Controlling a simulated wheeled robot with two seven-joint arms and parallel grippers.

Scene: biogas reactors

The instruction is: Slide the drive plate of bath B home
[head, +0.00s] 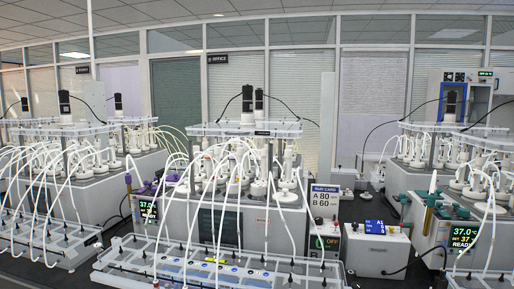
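A grey bath (285,232) stands in the middle, with white reactor heads and looping white tubes on top. A pale flat plate (215,129), which looks like its drive plate, spans above them with black motors (247,100) on it. A small controller (325,240) at its right front shows OFF, with what looks like a letter B below. I cannot tell for sure that this bath is B, or whether the plate is fully seated. Neither of my grippers is in view.
Similar baths stand at left (98,190) and right (400,180). A clear rack (130,262) with tubes lies along the front. A sign (325,200) reads A 80, B 60. A white box (375,250) stands right of the controller. The right display (463,237) reads 37.0, READY.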

